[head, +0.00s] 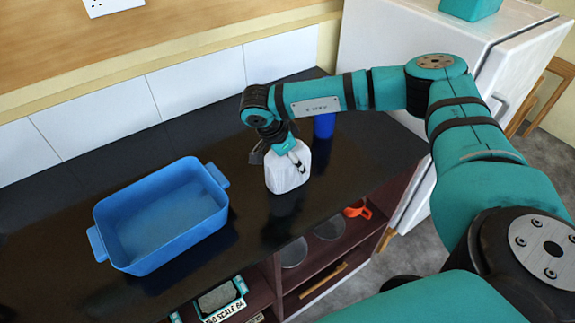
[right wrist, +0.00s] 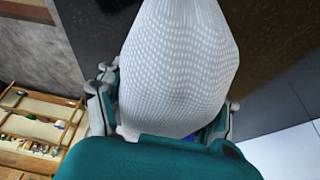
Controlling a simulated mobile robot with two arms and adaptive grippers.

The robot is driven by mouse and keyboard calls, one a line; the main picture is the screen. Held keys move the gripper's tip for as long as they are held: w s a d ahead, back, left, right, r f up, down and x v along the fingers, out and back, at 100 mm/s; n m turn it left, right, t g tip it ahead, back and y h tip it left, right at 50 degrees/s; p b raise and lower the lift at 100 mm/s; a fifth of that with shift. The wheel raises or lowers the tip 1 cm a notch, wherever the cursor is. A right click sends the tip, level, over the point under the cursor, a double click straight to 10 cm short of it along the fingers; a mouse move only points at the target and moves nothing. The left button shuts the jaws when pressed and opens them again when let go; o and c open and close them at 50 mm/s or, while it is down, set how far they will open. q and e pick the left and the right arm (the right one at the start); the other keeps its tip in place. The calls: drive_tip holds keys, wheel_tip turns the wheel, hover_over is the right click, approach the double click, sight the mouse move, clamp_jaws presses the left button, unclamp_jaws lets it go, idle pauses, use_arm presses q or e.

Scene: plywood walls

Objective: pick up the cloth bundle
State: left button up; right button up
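The cloth bundle (head: 287,176) is a white, pouch-like thing at the dark counter, to the right of the blue tub in the head view. It is upright; I cannot tell whether its base touches the counter. It fills the middle of the right wrist view as a white dotted surface (right wrist: 178,65). My right gripper (head: 279,158) is at its upper part, with one finger in front and one behind. The right wrist view shows finger parts on both sides of it; the fingertips are hidden, so its grip is unclear. My left gripper is not in view.
A blue tub (head: 119,203) with handles stands empty on the counter (head: 60,175) at left. A blue cylinder (head: 324,125) stands behind the bundle, close to my right arm. Open shelves (head: 330,270) lie below the front edge. A white fridge (head: 375,45) is at right.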

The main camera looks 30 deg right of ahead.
drive_tip(key=c, duration=0.4)
drive_tip(key=shift+r, duration=0.15)
drive_tip(key=shift+r, duration=0.2)
drive_tip(key=shift+s+a+r+b, duration=0.75)
drive_tip(key=shift+s+a+b, duration=0.5)
drive_tip(key=shift+s, duration=1)
drive_tip(key=shift+s+a+r+b, duration=0.8)
drive_tip(key=shift+s+a, duration=0.85)
drive_tip(key=shift+s, duration=0.6)
drive_tip(key=shift+s+a+r+b, duration=0.65)
drive_tip(key=shift+s+a+b, duration=0.65)
drive_tip(key=shift+s, duration=0.95)
drive_tip(key=shift+a, duration=0.15)
